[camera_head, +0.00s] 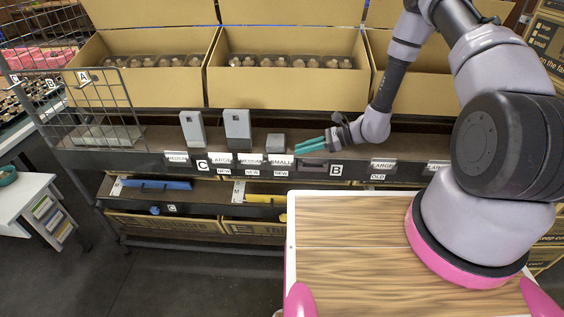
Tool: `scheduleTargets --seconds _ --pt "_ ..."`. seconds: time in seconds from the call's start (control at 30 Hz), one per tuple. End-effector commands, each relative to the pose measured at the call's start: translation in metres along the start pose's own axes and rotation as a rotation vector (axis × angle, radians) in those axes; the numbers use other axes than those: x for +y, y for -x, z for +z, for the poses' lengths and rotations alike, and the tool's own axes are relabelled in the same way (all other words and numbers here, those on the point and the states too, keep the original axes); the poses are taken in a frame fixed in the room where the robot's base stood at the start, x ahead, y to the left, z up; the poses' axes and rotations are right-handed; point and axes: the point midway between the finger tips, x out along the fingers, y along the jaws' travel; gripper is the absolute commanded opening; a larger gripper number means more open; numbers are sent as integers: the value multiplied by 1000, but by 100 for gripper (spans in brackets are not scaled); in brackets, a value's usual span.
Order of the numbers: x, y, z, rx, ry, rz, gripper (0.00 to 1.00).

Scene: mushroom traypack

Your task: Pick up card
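My gripper (300,147) has teal fingers and reaches left over the middle shelf. Its fingertips are just right of a small grey block (276,143). The fingers lie close together in this view, and the gap between them is too small to judge. No loose card can be made out for certain. White label cards sit along the shelf edge, including a "SMALL" one (282,160) below the block, a "LARGE" one (221,158) and a "MEDIUM" one (176,157). A dark holder (313,168) is on the edge below my gripper.
Two taller grey blocks, one left (192,130) and one nearer the middle (237,130), stand on the shelf. Cardboard boxes of trays (293,88) stand behind. A wire basket (100,105) is at left. My wooden top fills the lower right.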

Motion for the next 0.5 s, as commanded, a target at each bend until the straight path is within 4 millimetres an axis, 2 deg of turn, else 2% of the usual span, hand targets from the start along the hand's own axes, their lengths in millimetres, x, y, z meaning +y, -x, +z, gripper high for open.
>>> scheduleTargets --seconds 0.17,0.4,0.5 --pt "2 -15 -1 0 0 3 20" --pt "2 -49 -3 0 1 2 20" --pt "2 -56 -3 1 1 2 20"
